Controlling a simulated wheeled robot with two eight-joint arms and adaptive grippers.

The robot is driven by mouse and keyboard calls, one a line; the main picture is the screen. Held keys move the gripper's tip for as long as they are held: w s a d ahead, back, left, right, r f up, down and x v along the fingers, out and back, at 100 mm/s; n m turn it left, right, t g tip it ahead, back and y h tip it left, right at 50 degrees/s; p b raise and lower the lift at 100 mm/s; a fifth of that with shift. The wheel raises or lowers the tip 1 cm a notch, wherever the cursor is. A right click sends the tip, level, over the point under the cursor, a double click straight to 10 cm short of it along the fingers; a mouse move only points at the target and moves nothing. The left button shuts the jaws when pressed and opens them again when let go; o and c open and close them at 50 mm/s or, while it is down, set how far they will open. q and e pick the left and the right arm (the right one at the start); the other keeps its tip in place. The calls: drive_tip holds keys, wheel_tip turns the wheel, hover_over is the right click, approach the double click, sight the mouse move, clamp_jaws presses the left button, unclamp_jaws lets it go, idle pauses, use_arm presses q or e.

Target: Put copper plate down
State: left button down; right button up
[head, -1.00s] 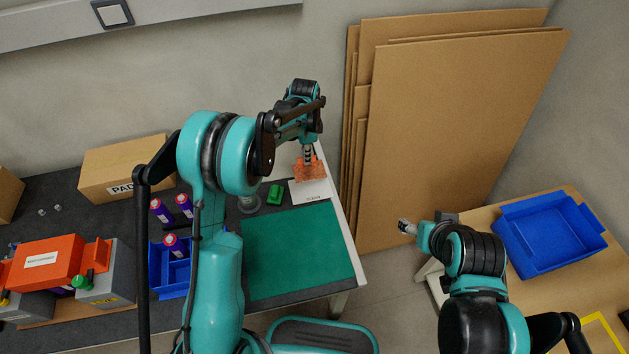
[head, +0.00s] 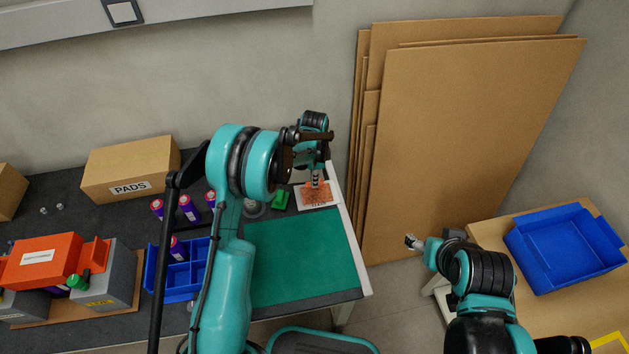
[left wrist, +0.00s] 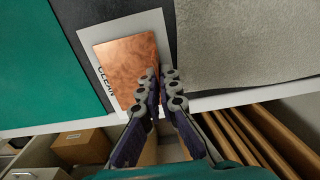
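The copper plate (head: 319,194) lies over the white card marked CLEAN, near the table's right end. In the left wrist view the plate (left wrist: 122,62) appears broad side up, with the card (left wrist: 140,22) showing around it. My left gripper (head: 315,184) is down at the plate. Its fingertips (left wrist: 159,76) are close together at the plate's right edge, with a narrow gap. The left finger covers part of the plate, and whether the fingers pinch it cannot be seen. My right gripper (head: 413,242) is away from the plate, small in view, beside the right table.
A green mat (head: 300,260) lies in front of the card. A green object (head: 280,200) stands left of the card. A blue divided bin (head: 180,283) and purple cylinders are farther left. Cardboard sheets (head: 470,130) lean right of the table. A blue tray (head: 565,245) sits on the right table.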

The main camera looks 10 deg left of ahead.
use_arm(q)
drive_tip(key=c, duration=2.2)
unclamp_jaws()
drive_tip(key=shift+f, duration=0.15)
drive_tip(key=o, duration=0.5)
